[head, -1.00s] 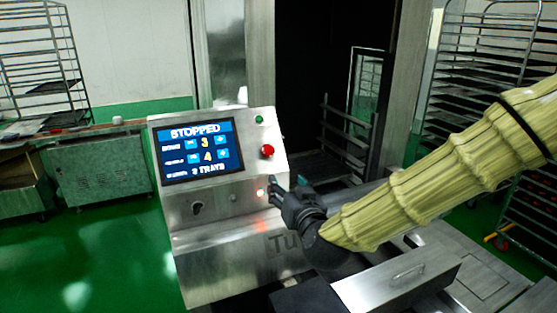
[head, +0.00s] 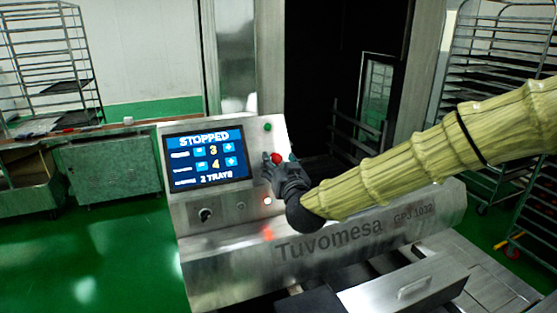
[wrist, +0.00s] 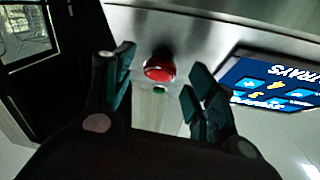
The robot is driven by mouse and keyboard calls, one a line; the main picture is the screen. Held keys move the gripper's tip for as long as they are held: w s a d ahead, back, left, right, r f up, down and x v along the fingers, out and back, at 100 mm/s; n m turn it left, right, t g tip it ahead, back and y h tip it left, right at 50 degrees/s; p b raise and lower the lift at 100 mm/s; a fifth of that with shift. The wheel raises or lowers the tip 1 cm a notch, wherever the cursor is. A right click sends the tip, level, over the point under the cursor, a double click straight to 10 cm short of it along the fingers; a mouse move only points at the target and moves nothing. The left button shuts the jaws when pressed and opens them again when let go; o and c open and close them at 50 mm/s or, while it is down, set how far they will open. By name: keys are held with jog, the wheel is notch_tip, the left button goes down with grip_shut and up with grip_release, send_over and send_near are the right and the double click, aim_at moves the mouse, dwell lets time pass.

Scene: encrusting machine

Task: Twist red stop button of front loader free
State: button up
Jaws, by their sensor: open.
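The red stop button (head: 277,158) is on the sloped steel control panel (head: 283,128), right of the screen. It also shows in the wrist view (wrist: 159,69), between and ahead of my fingers. My gripper (head: 280,160) is in front of the button in the head view, with a finger to each side of it. In the wrist view my gripper (wrist: 163,88) is open and empty, its dark green fingertips apart. I cannot tell whether a fingertip touches the button.
The screen (head: 208,158) reads STOPPED, with 3, 4 and 2 TRAYS. A green button (head: 267,127) sits above the red one, a glowing lamp (head: 267,201) and a black knob (head: 205,215) below. A steel drawer-like box (head: 405,287) juts out at the lower right.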

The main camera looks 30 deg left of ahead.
jog(key=shift+w+a, duration=0.2)
jog(key=c, duration=1)
jog(key=shift+m, duration=0.4)
jog(key=m+h, duration=0.1)
jog(key=m, duration=0.1)
jog(key=m+t+h, duration=0.1)
jog(key=m, duration=0.1)
jog(key=shift+s+a+r+h+b, duration=0.15)
jog(key=shift+s+h+b, duration=0.05)
jog(key=shift+h+b, duration=0.2)
jog(key=shift+s+a+r+m+t+h+p, duration=0.1)
jog(key=shift+m+t+h+p, duration=0.1)
jog(key=shift+m+h, duration=0.95)
jog(key=shift+a+r+m+t+h+p, duration=0.15)
jog(key=shift+m+h, duration=0.4)
jog(key=shift+m, duration=1.1)
jog(key=shift+d, duration=0.1)
